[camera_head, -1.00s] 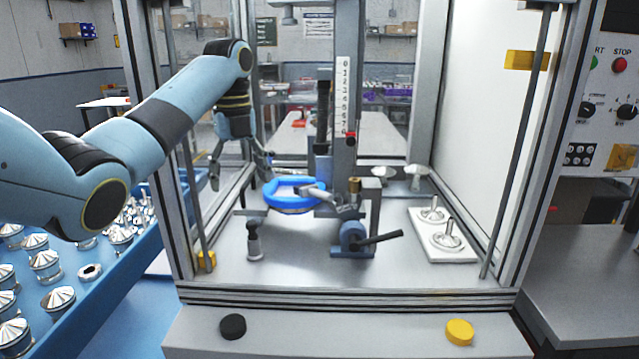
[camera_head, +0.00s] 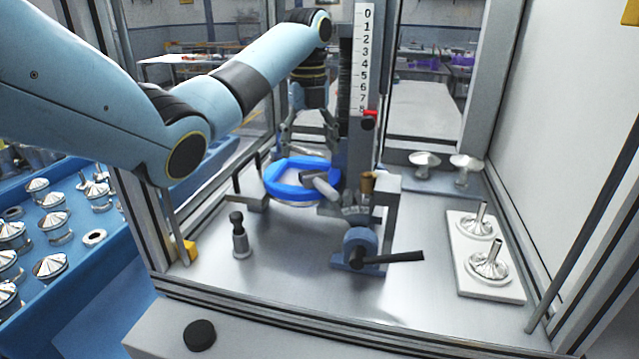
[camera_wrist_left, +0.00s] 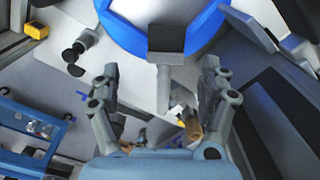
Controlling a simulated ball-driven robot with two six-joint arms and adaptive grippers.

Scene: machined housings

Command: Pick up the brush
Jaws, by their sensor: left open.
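I cannot make out the brush for certain. A black block on a grey stem (camera_wrist_left: 164,85) lies ahead of and between my left gripper's fingers in the left wrist view; I cannot tell if it is the brush. My left gripper (camera_head: 310,140) is open, behind and above the blue ring (camera_head: 285,192) in the head view. In the left wrist view its two fingers (camera_wrist_left: 158,100) stand wide apart. A grey post with a dark top (camera_head: 240,238) stands upright in front of the ring, to the left. My right gripper is not in view.
A clamp with a black lever (camera_head: 385,257) stands right of the post. A column with a number scale (camera_head: 366,60) rises behind. A white plate (camera_head: 485,270) with two metal parts lies right. Frame posts enclose the space. The front floor is mostly clear.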

